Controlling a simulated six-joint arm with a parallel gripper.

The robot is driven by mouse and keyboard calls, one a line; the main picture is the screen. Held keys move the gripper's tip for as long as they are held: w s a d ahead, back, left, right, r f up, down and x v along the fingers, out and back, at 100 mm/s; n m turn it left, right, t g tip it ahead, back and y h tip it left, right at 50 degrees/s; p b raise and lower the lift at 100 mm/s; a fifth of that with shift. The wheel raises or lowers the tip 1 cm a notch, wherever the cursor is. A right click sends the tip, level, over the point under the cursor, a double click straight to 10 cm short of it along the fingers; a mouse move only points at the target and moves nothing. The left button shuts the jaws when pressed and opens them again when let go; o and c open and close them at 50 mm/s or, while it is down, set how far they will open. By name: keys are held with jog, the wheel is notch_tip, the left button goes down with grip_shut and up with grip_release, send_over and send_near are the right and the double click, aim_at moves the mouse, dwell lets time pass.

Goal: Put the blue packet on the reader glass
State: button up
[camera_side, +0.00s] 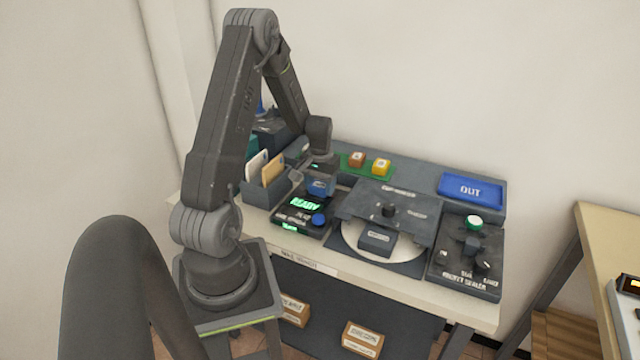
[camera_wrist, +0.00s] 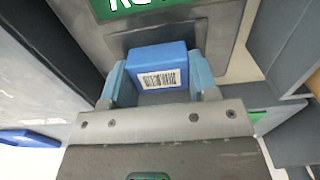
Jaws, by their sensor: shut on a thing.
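The blue packet (camera_wrist: 158,66) with a white barcode label sits between the two light-blue fingers of my gripper (camera_wrist: 160,84) in the wrist view. My gripper (camera_side: 320,178) is shut on it. In the side view the packet (camera_side: 319,188) shows just below my gripper, at the back part of the reader (camera_side: 291,222). The reader has a green lit READY display (camera_side: 305,204). In the wrist view a dark recessed plate (camera_wrist: 121,42), seemingly the reader glass, lies partly hidden behind the packet. I cannot tell whether the packet touches it.
A holder with envelopes (camera_side: 266,184) stands left of the reader. A round scale-like plate (camera_side: 350,240) and a sealer unit (camera_side: 468,274) stand to the right. A green tray with brown and yellow blocks (camera_side: 381,167) and a blue OUT tray (camera_side: 471,190) are at the back.

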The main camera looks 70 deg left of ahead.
jog(key=o, duration=1.3)
jog(key=shift+r, duration=3.05)
